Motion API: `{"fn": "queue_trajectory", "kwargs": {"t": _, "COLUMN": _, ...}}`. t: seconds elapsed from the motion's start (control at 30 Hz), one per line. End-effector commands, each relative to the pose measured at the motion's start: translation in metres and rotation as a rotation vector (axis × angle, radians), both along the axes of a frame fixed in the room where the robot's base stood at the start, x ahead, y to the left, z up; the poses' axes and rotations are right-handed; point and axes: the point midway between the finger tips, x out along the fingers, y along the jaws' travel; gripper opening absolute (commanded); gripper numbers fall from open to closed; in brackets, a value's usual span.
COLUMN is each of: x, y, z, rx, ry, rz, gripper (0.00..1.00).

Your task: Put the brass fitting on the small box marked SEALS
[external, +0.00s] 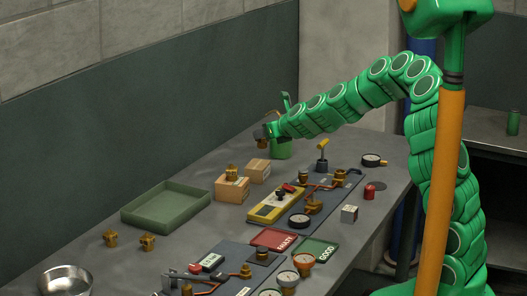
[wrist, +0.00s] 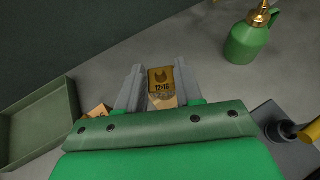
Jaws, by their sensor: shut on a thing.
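My gripper (external: 264,133) is shut on a brass fitting (external: 260,132), held in the air above the back of the bench. In the wrist view, the fitting (wrist: 160,78) sits between the two grey fingers of my gripper (wrist: 157,85), with dark markings on its face. Two small cardboard boxes, a nearer one (external: 230,190) and a farther one (external: 257,171), stand below and left of my gripper in the external view. Another brass fitting (external: 231,172) stands on the nearer box. The box labels are too small to read, so I cannot tell which is marked SEALS.
A green tray (external: 135,218) lies left of the boxes, with two loose brass fittings (external: 110,239) before it. A green oil can (wrist: 246,42) stands close to my gripper. Gauges, valves and a yellow device (external: 275,205) crowd the bench to the right.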

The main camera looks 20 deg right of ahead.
Motion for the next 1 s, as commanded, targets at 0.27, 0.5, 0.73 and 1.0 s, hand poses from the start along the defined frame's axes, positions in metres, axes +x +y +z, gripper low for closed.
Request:
{"fn": "queue_trajectory", "kwargs": {"t": 0.27, "x": 0.020, "y": 0.006, "z": -0.024, "rx": -0.001, "ry": -0.003, "rz": 0.000, "gripper": 0.01}}
{"fn": "queue_trajectory", "kwargs": {"t": 0.5, "x": 0.027, "y": 0.007, "z": -0.033, "rx": -0.003, "ry": -0.002, "rz": 0.000, "gripper": 0.01}}
{"fn": "queue_trajectory", "kwargs": {"t": 0.73, "x": 0.028, "y": 0.007, "z": -0.058, "rx": -0.004, "ry": 0.000, "rz": 0.000, "gripper": 0.01}}
{"fn": "queue_trajectory", "kwargs": {"t": 1.0, "x": 0.028, "y": 0.007, "z": -0.063, "rx": 0.000, "ry": -0.002, "rz": 0.000, "gripper": 0.01}}
